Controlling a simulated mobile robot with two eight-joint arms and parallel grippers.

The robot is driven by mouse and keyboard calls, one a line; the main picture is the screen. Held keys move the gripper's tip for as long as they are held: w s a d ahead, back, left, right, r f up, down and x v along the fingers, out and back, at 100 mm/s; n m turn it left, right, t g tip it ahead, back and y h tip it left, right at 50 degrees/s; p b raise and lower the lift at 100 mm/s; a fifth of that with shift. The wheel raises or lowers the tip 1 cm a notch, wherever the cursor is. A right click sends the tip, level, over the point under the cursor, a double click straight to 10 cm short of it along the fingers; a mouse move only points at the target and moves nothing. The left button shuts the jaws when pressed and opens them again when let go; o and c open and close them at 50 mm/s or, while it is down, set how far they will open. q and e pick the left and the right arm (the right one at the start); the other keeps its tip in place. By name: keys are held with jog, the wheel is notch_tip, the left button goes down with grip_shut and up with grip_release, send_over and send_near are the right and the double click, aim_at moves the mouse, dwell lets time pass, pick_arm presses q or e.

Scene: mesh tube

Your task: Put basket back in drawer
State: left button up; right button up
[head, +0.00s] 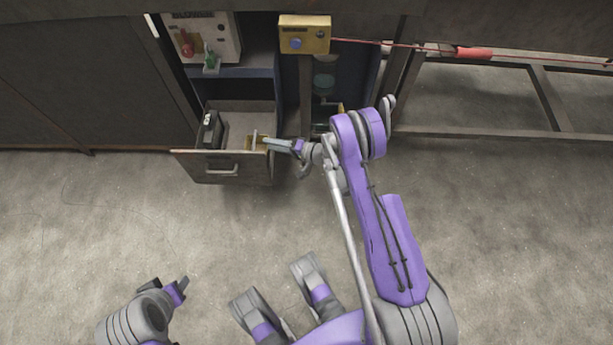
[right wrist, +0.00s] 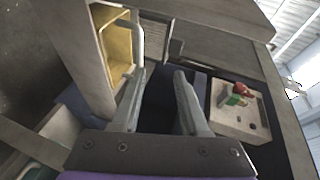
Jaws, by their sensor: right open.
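A small yellow basket (head: 262,146) with a pale handle shows at the right side of the open drawer (head: 222,172) in the head view. I cannot tell if it rests on the drawer floor. My right gripper (head: 268,143) is at the basket, pointing left over the drawer's right edge. In the right wrist view the fingers (right wrist: 160,88) are apart with nothing clear between them. A yellow interior with a pale handle (right wrist: 120,50) lies beside the left finger's tip. My left gripper (head: 180,288) is low at the left, away from the drawer; its jaw opening is unclear.
A dark box (head: 210,130) stands in the drawer's left part. Above is a shelf (head: 235,71) with a white panel (head: 203,40) carrying red and green parts. A yellow control box (head: 304,36) hangs under the bench edge. The floor in front is clear.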

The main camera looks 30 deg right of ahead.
jog(key=s+a+r+n+g+h, duration=0.2)
jog(key=s+a+r+n+g, duration=0.15)
jog(key=r, duration=0.55)
jog(key=s+a+r+n+g+h, duration=0.1)
jog(key=s+a+r+n+g, duration=0.1)
jog(key=s+a+r, duration=0.45)
jog(key=s+d+r+n+g+h, duration=0.1)
jog(key=s+d+r+n+h, duration=0.1)
jog(key=s, duration=0.9)
jog(key=s+d+r+n+g+h, duration=0.1)
jog(key=s+d+r+n+h, duration=0.1)
jog(key=s, duration=0.9)
notch_tip(320, 180, up, 4)
jog(key=shift+d+f+h, duration=0.25)
jog(key=shift+d+h, duration=0.5)
jog(key=shift+h, duration=0.25)
jog(key=shift+s, duration=0.1)
